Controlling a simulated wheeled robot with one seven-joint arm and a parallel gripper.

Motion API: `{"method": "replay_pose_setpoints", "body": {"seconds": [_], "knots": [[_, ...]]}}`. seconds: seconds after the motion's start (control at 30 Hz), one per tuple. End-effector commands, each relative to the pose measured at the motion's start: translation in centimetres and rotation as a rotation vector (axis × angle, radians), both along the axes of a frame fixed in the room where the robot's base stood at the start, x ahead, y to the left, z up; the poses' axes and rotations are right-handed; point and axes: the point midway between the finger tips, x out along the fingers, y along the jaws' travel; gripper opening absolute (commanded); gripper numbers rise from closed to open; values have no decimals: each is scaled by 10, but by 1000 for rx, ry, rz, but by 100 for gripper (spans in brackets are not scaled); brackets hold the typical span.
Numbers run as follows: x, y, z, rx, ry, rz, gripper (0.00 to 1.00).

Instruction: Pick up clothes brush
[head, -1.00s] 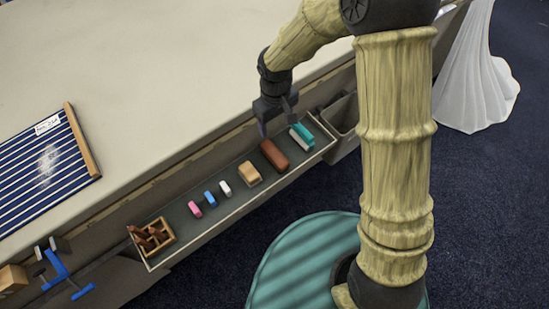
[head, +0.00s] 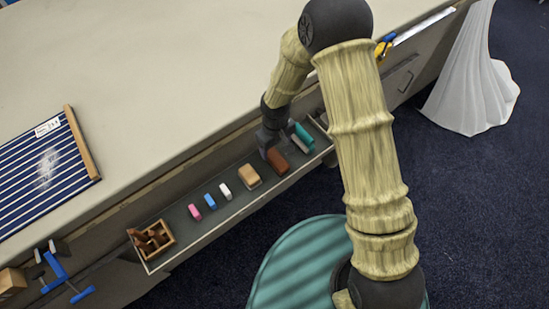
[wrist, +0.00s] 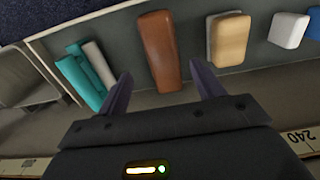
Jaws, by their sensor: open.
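A long reddish-brown block-shaped brush (head: 277,159), which I take for the clothes brush, lies in the open drawer (head: 181,247). No bristles show. My gripper (head: 268,149) is open above the drawer, close to the brush's table-side end. In the wrist view the brush (wrist: 158,42) runs up the picture between and beyond my two fingertips (wrist: 160,76), with a gap on each side. The fingers hold nothing. I cannot tell how far above the brush they are.
A teal and white item (wrist: 82,72) lies on one side of the brush, and a tan block (wrist: 229,40) on the other. White (head: 225,190), blue (head: 209,200) and pink (head: 194,211) pieces and a wooden box (head: 152,240) lie farther along. The table edge overhangs close by.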

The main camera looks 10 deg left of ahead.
Motion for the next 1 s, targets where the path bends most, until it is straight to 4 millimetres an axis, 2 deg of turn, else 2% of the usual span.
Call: {"method": "replay_pose_setpoints", "body": {"seconds": [0.43,0.8,1.0], "knots": [[0,1,-8,1,-1,0,67],[-4,3,-53,0,0,0,67],[-3,4,-57,1,-2,0,67]]}}
